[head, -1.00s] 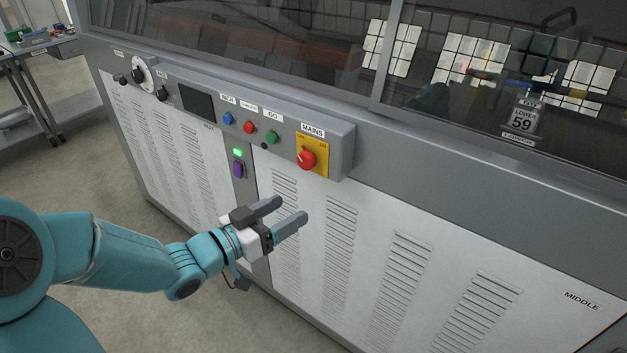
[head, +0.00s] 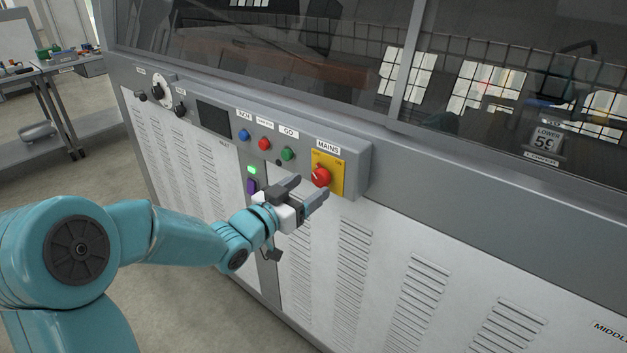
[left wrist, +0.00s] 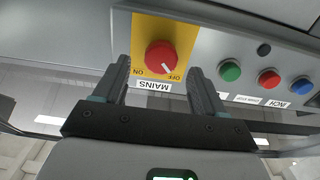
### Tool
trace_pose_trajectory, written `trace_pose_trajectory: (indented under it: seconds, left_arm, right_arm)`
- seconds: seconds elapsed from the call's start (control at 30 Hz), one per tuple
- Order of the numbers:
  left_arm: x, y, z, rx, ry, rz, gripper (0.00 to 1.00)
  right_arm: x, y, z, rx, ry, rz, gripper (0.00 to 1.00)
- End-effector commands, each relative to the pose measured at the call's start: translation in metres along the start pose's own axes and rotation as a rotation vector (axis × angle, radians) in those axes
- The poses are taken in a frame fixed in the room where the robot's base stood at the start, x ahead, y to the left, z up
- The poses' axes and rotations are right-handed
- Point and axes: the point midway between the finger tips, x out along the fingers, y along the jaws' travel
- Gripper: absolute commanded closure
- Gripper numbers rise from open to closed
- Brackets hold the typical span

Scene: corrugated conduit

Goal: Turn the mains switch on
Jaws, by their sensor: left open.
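The mains switch is a red round knob (head: 321,176) on a yellow plate (head: 336,180) under the MAINS label, at the right end of the grey control panel. In the left wrist view the knob (left wrist: 160,57) appears upside down, and its white mark points towards OFF. My left gripper (head: 308,187) is open and empty. In the head view its fingertips are just below and left of the knob. In the left wrist view the knob shows between the two fingers (left wrist: 159,72); I see no contact. My right gripper is not in view.
Green (head: 288,154), red (head: 264,144) and blue (head: 244,135) buttons sit left of the switch. A lit green lamp (head: 252,170) and a purple rocker (head: 251,187) are below them. The panel box (head: 358,165) sticks out from the cabinet. Vented doors (head: 420,280) lie below.

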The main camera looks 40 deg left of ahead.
Motion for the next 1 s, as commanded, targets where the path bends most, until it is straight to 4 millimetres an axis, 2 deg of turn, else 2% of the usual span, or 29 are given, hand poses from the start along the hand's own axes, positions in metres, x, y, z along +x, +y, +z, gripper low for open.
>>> trace_pose_trajectory:
  seconds: [0.1,0.2,0.53,0.57,0.7,0.73,1.0]
  left_arm:
    - [0.019,0.000,0.000,0.000,-0.001,0.002,0.29]
    - [0.027,0.000,0.000,0.000,0.000,0.001,0.29]
    - [0.031,-0.001,0.000,0.000,0.000,0.000,0.29]
    - [0.031,-0.001,0.000,0.000,0.000,0.000,0.36]
    - [0.031,-0.001,0.000,0.000,0.000,0.000,0.81]
    - [0.031,-0.001,0.000,0.000,0.000,0.000,0.85]
    - [0.030,-0.001,0.002,0.021,0.000,0.000,0.85]
  right_arm:
    - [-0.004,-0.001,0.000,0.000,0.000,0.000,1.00]
    - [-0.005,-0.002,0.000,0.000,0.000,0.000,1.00]
    - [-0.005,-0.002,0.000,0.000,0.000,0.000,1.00]
    - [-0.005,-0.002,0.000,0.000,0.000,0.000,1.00]
    - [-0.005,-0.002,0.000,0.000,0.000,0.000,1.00]
    - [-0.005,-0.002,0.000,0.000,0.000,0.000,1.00]
    - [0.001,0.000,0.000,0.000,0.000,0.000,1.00]
